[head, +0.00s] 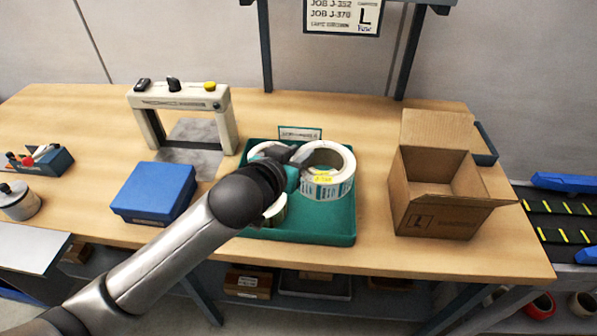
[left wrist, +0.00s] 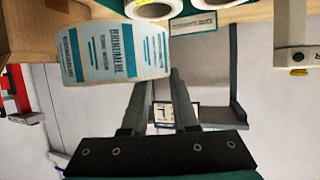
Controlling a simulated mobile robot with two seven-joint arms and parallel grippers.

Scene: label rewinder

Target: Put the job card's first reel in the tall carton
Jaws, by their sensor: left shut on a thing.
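My left gripper (head: 297,160) is shut on a white label reel (head: 327,183) with teal print and a yellow tag, too small to read surely. The reel is over the right part of the green tray (head: 330,232). In the left wrist view the reel (left wrist: 115,55) shows its printed side beside my fingertips (left wrist: 165,80). Other reels (head: 274,210) in the tray are partly hidden by my arm. The job card (head: 343,15) hangs at the back and lists J-352 above J-378. An open brown carton (head: 437,205), marked L, stands right of the tray. My right gripper is not in view.
A blue box (head: 154,193) and a pale arch-shaped frame (head: 183,104) stand left of the tray. The carton's flaps are open, one raised at the back and one out to the right. A conveyor (head: 560,215) lies beyond the table's right edge. Bare table separates tray and carton.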

